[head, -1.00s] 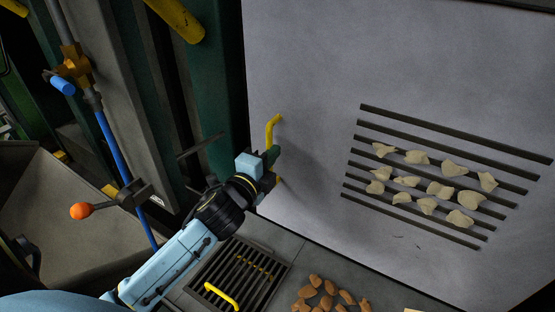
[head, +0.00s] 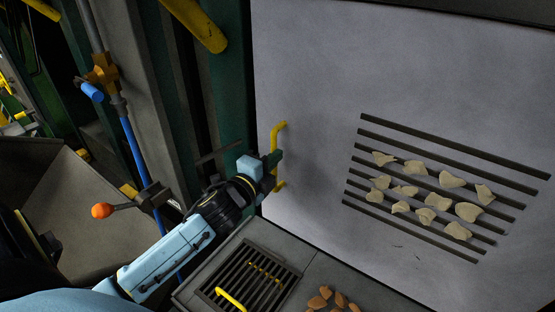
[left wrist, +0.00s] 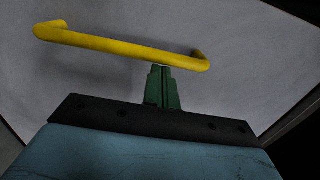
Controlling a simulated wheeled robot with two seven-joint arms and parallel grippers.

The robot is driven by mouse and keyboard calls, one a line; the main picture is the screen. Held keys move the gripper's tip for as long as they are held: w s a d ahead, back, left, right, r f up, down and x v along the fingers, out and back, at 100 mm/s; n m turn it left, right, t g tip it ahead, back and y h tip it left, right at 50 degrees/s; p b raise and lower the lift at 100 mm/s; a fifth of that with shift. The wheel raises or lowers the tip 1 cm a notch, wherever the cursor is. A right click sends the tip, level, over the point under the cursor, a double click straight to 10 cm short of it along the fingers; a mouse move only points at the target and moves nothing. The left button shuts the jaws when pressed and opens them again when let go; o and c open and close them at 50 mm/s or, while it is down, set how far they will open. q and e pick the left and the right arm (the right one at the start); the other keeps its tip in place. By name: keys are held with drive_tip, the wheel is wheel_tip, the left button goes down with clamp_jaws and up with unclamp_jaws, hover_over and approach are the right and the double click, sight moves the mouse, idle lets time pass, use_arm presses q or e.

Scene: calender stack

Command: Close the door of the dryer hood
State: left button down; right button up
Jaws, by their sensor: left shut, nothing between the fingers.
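The dryer hood door, a large pale grey panel (head: 310,60), fills the right of the head view. It also fills the background of the left wrist view (left wrist: 240,25). A yellow bar handle (head: 279,127) stands near its left edge and crosses the left wrist view (left wrist: 120,45). My left gripper (head: 277,157) is at this handle, its green fingers shut with nothing between them. In the left wrist view its fingertips (left wrist: 160,68) meet the bar's lower edge in the picture; I cannot tell whether they touch it. My right gripper is not in view.
Dark slots (head: 450,160) with several pale lumps (head: 452,180) mark the panel. Below are a dark grate (head: 235,275) with a yellow handle (head: 230,299) and brown lumps (head: 320,300). At left are a blue pipe (head: 133,150) and an orange-knobbed lever (head: 103,211).

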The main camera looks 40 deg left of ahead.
use_arm(q)
drive_tip(key=shift+a, duration=0.1)
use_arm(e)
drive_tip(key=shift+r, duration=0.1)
use_arm(q)
drive_tip(key=s+d, duration=0.4)
drive_tip(key=s, duration=0.6)
drive_tip(key=shift+s+d, duration=0.3)
drive_tip(key=shift+s, duration=0.1)
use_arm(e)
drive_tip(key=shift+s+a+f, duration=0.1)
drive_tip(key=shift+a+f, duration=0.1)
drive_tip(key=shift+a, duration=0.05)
